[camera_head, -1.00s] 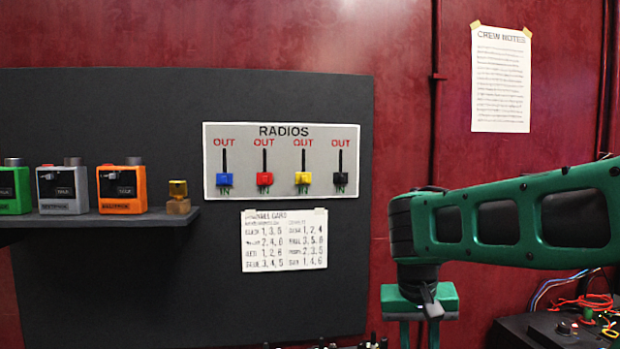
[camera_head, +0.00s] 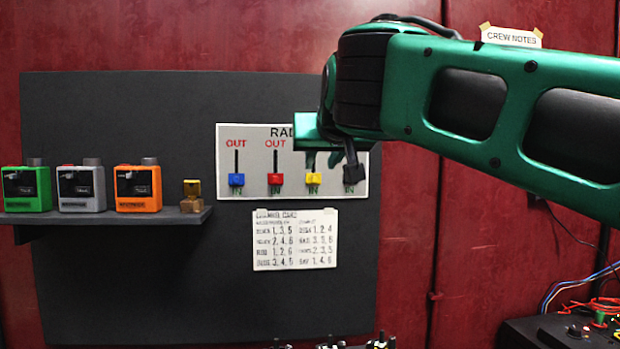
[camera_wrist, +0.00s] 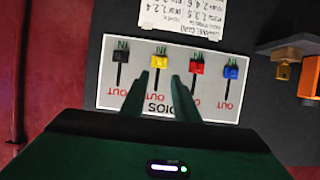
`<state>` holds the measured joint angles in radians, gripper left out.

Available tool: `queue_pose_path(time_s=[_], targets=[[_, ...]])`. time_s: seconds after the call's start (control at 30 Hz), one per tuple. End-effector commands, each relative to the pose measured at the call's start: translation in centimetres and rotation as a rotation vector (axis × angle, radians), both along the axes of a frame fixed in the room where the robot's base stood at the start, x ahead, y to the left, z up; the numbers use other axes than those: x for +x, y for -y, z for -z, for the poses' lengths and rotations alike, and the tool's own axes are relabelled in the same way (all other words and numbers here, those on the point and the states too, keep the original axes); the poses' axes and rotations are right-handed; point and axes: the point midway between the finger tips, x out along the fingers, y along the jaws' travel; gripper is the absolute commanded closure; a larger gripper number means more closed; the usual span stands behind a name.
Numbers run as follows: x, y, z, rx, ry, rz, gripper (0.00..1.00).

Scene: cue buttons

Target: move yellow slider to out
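The yellow slider (camera_head: 313,179) sits at the lower, IN end of its slot on the white RADIOS panel (camera_head: 225,160). It also shows in the wrist view (camera_wrist: 160,61), just beyond my fingertips and roughly in line with the gap between them. My gripper (camera_head: 321,158) is in front of the panel's upper right, above the yellow slider in the head view. In the wrist view its two green fingers (camera_wrist: 159,80) are apart with nothing between them. My arm hides the top of the yellow slot and much of the black one.
The blue (camera_head: 236,180), red (camera_head: 275,179) and black (camera_head: 353,176) sliders are also at their lower ends, close on both sides. A paper card (camera_head: 295,240) hangs below the panel. A shelf (camera_head: 110,218) at left holds radios and a small amber-topped block (camera_head: 192,190).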

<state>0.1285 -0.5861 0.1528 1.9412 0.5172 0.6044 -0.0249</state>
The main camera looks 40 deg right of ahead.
Motion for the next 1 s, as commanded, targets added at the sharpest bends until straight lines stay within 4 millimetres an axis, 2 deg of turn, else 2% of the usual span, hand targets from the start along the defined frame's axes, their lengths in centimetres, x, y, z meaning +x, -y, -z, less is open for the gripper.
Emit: queue_pose_path(time_s=[0.3,0.5,0.93,0.97,1.0], targets=[[4.6,2.5,2.3,0.001,-0.005,-0.001,0.72],[6.5,3.6,3.2,0.001,-0.003,0.001,0.72],[7.2,3.9,3.5,0.001,-0.002,0.000,0.72],[7.2,3.9,3.5,0.001,-0.002,0.000,0.77],[7.2,3.9,3.5,0.001,-0.002,0.000,0.86]])
